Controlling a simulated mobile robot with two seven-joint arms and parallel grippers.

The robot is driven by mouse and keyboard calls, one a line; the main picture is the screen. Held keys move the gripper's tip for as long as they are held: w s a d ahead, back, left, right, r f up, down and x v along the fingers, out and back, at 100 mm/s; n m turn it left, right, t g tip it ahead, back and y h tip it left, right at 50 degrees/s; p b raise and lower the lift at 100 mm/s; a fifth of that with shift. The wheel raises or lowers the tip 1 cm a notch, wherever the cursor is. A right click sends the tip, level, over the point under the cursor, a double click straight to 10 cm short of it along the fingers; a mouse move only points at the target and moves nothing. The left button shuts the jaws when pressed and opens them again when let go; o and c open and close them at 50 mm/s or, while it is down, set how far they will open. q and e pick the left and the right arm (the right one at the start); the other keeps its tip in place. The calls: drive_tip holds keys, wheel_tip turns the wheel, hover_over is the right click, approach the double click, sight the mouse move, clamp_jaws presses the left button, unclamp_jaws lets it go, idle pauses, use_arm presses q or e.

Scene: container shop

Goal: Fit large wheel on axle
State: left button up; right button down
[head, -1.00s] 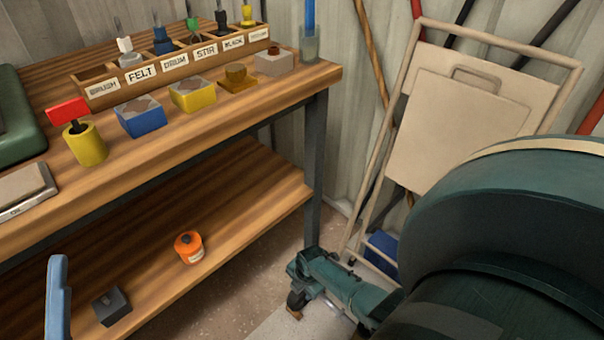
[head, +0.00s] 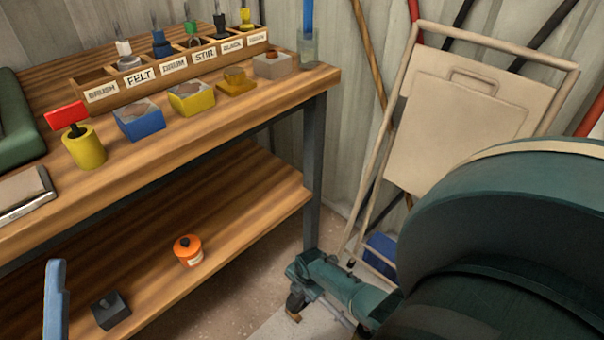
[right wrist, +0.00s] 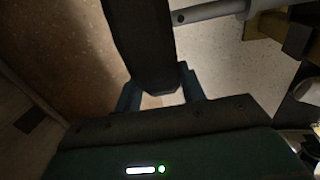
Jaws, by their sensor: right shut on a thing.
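In the right wrist view my right gripper (right wrist: 160,98) is shut on a thick, dark piece (right wrist: 143,45). It looks like the large wheel seen edge-on; its face and hub are hidden. A grey rod (right wrist: 215,10), which looks like the axle, comes in from the upper right. Its end, with a small dark hole, lies close beside the dark piece; I cannot tell whether they touch. In the head view neither wheel nor axle shows. A blue upright piece (head: 55,300) at the lower left may be my left gripper's finger; its opening cannot be seen.
The wooden workbench (head: 255,105) holds a labelled rack (head: 175,68), coloured blocks and a yellow pot (head: 84,148). Its lower shelf (head: 240,205) holds an orange jar (head: 188,251) and a dark block (head: 110,310). A beige folded frame (head: 460,120) leans on the wall. Bare floor shows beside the bench.

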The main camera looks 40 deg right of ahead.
drive_tip(key=shift+s, duration=0.1)
drive_tip(key=shift+s+d+f+p, duration=0.15)
drive_tip(key=shift+s+p, duration=0.4)
drive_tip(key=shift+s, duration=0.7)
idle(0.6)
drive_tip(key=shift+s+d+f+p, duration=0.15)
drive_tip(key=shift+s+p, duration=0.5)
drive_tip(key=shift+s, duration=0.75)
drive_tip(key=shift+s+f, duration=0.1)
drive_tip(key=shift+s, duration=0.05)
drive_tip(key=shift+s+d+f+p, duration=0.1)
drive_tip(key=shift+s+p, duration=0.1)
drive_tip(key=shift+s, duration=0.45)
drive_tip(key=shift+s+f+p, duration=0.1)
drive_tip(key=shift+s+p, duration=0.05)
drive_tip(key=shift+s, duration=0.45)
drive_tip(key=c, duration=0.8)
unclamp_jaws()
drive_tip(key=shift+s, duration=0.1)
